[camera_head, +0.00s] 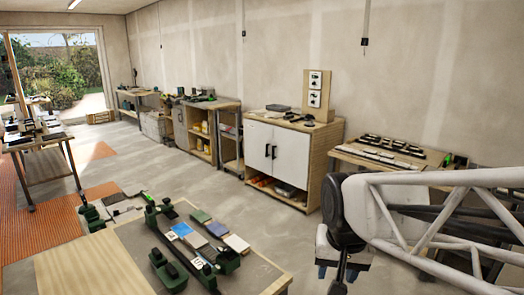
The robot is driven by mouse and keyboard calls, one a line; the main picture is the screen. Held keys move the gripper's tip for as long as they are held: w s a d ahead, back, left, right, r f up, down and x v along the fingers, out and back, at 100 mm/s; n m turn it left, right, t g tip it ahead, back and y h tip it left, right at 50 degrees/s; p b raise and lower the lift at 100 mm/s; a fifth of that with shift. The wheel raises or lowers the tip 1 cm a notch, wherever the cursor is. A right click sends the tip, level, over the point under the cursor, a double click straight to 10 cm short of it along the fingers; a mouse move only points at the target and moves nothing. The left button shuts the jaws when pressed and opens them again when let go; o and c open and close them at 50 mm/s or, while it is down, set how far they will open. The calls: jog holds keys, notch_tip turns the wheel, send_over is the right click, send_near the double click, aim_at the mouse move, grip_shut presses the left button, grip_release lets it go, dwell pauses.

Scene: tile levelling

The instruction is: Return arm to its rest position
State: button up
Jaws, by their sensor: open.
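My arm (440,215) reaches in from the right edge as a white truss with a dark joint near its end. My gripper (338,272) hangs below that joint, small and partly hidden, with blue-tipped parts standing apart. It looks open, and I see nothing held in it. It is right of the near workbench (90,265), apart from the items on it.
The near bench holds green-and-black clamp-like tools (168,270) and several coloured tiles (200,216). A white-doored cabinet (290,150) stands by the wall. A wooden table (375,152) with rows of small parts stands behind my arm. Open floor (215,180) lies between.

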jog(key=s+d+n, duration=0.1)
jog(key=s+d, duration=0.3)
jog(key=s, duration=0.5)
jog(key=shift+f+n, duration=0.3)
jog(key=shift+n, duration=0.1)
dwell(0.6)
